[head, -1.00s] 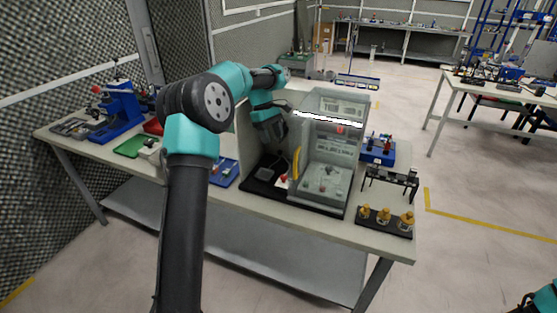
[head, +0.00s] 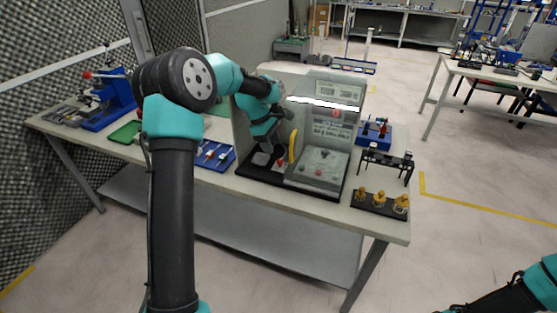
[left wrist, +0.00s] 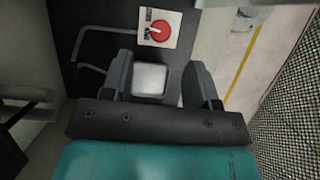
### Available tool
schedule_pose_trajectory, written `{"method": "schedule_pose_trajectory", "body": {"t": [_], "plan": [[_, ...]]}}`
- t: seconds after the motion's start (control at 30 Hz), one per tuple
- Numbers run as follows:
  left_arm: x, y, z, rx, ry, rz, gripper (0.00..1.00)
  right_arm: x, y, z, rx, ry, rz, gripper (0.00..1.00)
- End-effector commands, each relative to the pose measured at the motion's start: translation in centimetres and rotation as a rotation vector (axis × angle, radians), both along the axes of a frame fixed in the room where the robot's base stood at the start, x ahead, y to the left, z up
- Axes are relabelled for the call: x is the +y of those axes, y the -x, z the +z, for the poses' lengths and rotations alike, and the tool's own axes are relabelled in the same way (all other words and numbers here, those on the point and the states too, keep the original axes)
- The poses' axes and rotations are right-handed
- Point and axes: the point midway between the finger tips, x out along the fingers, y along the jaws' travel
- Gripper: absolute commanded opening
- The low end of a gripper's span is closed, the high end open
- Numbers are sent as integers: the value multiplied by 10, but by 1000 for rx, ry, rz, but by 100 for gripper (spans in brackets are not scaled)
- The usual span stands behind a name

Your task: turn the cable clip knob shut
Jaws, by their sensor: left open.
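The red knob (left wrist: 159,31) sits on a small white plate, beyond my left fingertips in the left wrist view. A pale pointer mark shows on it. In the head view the red knob (head: 281,162) is small, low inside the enclosure beside the yellow handle. My left gripper (head: 266,143) reaches down into the enclosure's left part, behind and left of the knob. In the left wrist view the left gripper (left wrist: 160,82) is open, with a pale square pad (left wrist: 150,79) seen between its fingers. Thin grey wire loops (left wrist: 92,70) lie left of the pad. I cannot make out a clip.
The enclosure has a pale left wall (head: 241,133) and a clear-sided case (head: 322,150) with a yellow handle (head: 293,146) close to the gripper. A blue tray (head: 215,155) lies to the left. Brass parts on a black strip (head: 380,203) stand at the right front.

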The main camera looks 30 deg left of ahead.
Motion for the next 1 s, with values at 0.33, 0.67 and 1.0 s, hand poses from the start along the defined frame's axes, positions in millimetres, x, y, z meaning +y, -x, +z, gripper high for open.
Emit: {"method": "schedule_pose_trajectory", "body": {"t": [0.33, 0.67, 1.0], "plan": [[-17, -2, -40, 2, 1, -3, 54, 0, 0, 0, 0, 0, 0, 55], [-27, -4, -66, -1, 1, -3, 54, 0, 0, 0, 0, 0, 0, 55], [-27, -4, -66, -1, 1, -3, 46, 0, 0, 0, 0, 0, 0, 55]]}}
